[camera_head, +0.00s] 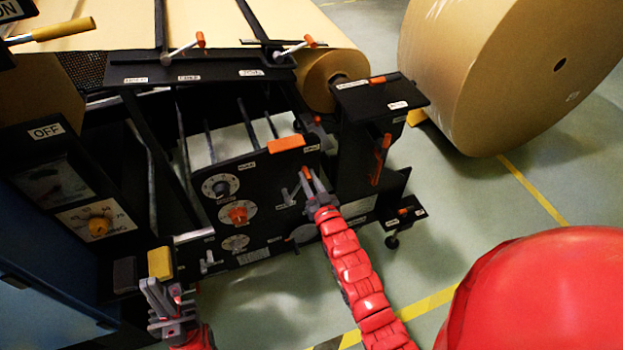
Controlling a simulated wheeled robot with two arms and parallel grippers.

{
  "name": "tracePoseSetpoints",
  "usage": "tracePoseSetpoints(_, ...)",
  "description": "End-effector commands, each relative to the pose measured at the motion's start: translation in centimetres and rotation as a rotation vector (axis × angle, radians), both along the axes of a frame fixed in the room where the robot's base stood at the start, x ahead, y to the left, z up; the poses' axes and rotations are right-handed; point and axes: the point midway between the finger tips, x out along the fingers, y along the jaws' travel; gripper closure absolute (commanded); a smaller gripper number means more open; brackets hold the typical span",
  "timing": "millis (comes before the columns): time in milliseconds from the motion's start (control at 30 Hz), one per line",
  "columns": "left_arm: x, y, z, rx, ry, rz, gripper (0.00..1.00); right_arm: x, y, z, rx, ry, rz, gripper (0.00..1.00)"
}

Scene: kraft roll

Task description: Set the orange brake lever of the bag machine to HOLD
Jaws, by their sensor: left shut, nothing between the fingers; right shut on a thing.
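The black bag machine's front panel (262,172) is in the middle of the head view. My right gripper (312,181) is at the panel's right part, shut on a small lever with an orange tip (306,171). The fingers hide most of this lever, and I cannot read its position or the small labels around it. My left gripper (161,288) is low at the left, shut and empty, just below a yellow block (160,263). I cannot tell whether it touches that block.
The panel carries a dark knob (221,187) and an orange knob (239,214). Orange-tipped levers (200,40) sit on the upper rail. Another orange handle (377,160) is right of the panel. A large kraft roll (500,75) stands back right. The blue cabinet is left.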

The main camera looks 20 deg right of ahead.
Motion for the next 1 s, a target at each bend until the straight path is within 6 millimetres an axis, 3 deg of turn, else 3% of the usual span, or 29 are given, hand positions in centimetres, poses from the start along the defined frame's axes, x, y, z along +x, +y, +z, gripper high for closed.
tracePoseSetpoints(367,0.0,0.0,-1.5,0.000,0.000,0.000,1.00,-0.2,3.7,0.9,-0.314,-0.011,0.002,1.00)
tracePoseSetpoints(1000,0.0,0.0,-7.4,0.000,0.000,0.000,1.00,-0.4,10.5,0.1,-0.897,-0.032,0.003,1.00)
